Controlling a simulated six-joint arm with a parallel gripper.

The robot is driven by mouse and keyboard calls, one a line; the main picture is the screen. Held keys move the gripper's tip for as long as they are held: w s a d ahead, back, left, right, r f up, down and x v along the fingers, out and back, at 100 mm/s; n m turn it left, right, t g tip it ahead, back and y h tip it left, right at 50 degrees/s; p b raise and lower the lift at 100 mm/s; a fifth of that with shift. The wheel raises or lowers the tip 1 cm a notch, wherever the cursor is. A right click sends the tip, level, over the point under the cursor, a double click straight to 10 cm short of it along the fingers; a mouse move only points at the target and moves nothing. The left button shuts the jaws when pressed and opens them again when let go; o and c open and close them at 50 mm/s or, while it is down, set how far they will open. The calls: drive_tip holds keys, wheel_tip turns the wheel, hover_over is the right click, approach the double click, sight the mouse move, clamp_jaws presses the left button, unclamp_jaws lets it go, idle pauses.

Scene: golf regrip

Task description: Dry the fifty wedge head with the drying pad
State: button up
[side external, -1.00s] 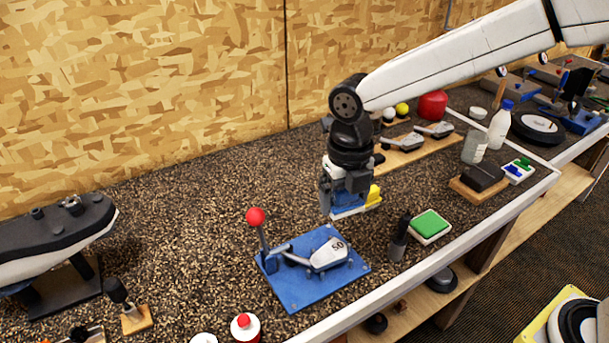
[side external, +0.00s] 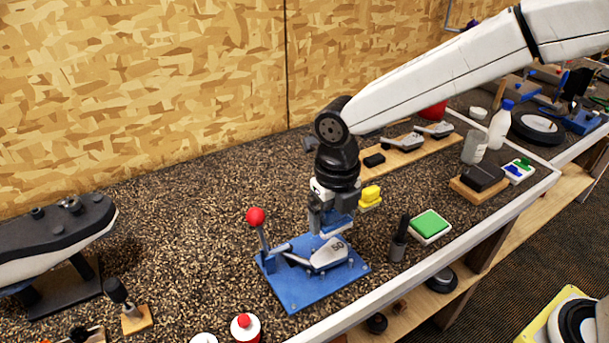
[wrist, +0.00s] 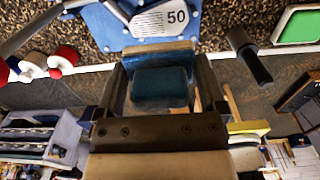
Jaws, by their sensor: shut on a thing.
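The wedge head marked 50 (side external: 330,256) lies on a blue clamp plate (side external: 298,292) with a red-knobbed lever. In the wrist view the head (wrist: 160,20) shows at the top, just beyond the pad. My gripper (side external: 334,222) is shut on the blue drying pad (wrist: 160,88), which sits between the fingers. In the side view the pad (side external: 338,230) is partly hidden by the fingers. It is just above the far side of the wedge head; I cannot tell whether they touch.
A yellow block (side external: 370,196) stands behind my gripper. A green pad in a white tray (side external: 430,225) and a black-handled tool in a holder (side external: 400,240) are to the right. More club heads rest on a wooden board (side external: 400,155).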

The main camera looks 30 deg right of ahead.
sight(330, 253)
drive_tip(key=shift+f, duration=3.05)
drive_tip(key=o, duration=0.4)
drive_tip(key=c, duration=0.6)
drive_tip(key=shift+o, duration=0.2)
drive_tip(key=shift+f, duration=0.65)
